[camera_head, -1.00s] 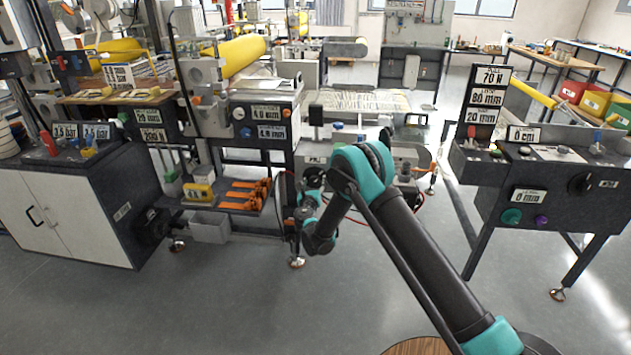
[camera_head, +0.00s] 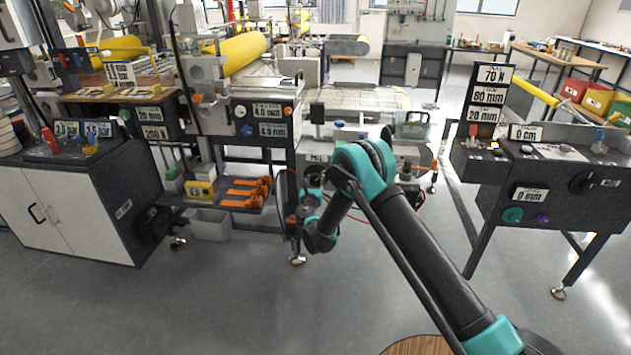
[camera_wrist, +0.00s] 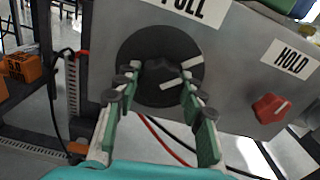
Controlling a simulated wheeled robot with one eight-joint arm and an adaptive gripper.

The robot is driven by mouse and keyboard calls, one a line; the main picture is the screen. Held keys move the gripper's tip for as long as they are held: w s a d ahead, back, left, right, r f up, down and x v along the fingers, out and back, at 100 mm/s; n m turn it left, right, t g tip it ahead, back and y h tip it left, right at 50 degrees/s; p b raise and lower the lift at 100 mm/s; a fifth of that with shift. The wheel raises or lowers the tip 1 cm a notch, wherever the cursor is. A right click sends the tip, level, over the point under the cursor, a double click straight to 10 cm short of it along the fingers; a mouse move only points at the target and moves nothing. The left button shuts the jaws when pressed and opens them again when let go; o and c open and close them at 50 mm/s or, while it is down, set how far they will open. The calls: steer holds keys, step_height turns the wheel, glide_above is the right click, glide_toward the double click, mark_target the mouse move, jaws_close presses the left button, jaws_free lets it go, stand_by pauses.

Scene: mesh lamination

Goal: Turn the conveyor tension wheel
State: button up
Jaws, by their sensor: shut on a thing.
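The black wheel (camera_wrist: 151,92), a round dial with white marks on a grey panel, is in the middle of the wrist view. A label reading "PULL" is partly cut off above it. My gripper (camera_wrist: 160,75) is shut on the wheel's raised centre grip, with one green finger on each side. The white marks on the wheel sit tilted. In the head view my arm reaches to the machine's front, and its links hide the wheel and fingertips.
A red knob (camera_wrist: 270,107) with a "HOLD" label is to the right on the same panel. Red and black cables hang below the wheel. Orange clamps (camera_head: 248,188) lie on a shelf left of my arm. A control desk (camera_head: 545,180) stands at the right. The floor in front is clear.

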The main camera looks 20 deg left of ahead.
steer(key=m, duration=1)
steer(key=shift+m, duration=1.9)
steer(key=shift+s+m, duration=0.1)
steer(key=shift+m, duration=0.2)
steer(key=o, duration=1.2)
steer(key=shift+c, duration=0.2)
steer(key=v, duration=1.2)
